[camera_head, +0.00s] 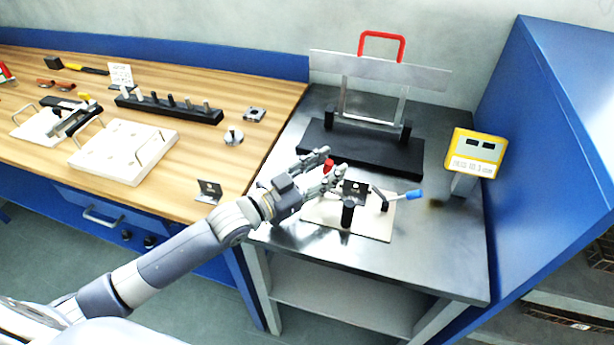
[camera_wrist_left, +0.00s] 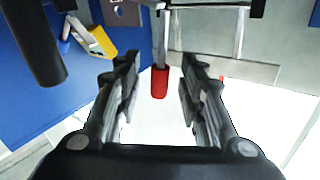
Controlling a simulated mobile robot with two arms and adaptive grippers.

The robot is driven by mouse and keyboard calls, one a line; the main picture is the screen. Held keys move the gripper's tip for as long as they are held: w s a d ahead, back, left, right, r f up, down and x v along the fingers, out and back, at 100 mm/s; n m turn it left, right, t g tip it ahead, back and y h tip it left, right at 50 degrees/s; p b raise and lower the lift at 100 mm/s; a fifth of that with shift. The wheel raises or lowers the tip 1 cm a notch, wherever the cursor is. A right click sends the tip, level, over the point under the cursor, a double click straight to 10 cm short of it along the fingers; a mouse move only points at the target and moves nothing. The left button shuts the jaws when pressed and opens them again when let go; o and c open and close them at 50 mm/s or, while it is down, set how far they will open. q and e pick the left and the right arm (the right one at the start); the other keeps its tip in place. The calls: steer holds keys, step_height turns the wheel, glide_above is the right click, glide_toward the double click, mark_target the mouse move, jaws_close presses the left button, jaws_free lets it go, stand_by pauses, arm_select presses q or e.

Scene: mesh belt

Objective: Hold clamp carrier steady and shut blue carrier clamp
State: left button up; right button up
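The clamp carrier (camera_head: 378,228), a light plate, lies on the dark metal table. A black block and a black post (camera_head: 347,214) stand on it. The blue carrier clamp handle (camera_head: 414,195) sticks out to the right from the carrier, lying low. My left gripper (camera_head: 330,163) is at the carrier's left rear, its fingers apart on either side of a red handle (camera_head: 327,166). In the left wrist view the red handle (camera_wrist_left: 160,83) shows between the open fingers (camera_wrist_left: 157,80), with a gap on both sides. My right gripper is not in view.
A black-based stand (camera_head: 360,152) with a metal plate and red handle (camera_head: 381,38) is behind the carrier. A yellow display (camera_head: 478,152) stands at the right, before a blue wall (camera_head: 560,150). A wooden bench (camera_head: 215,150) with fixtures is at the left.

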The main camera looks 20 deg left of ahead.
arm_select(q)
steer(key=v, duration=1.1)
steer(key=shift+s+a, duration=0.1)
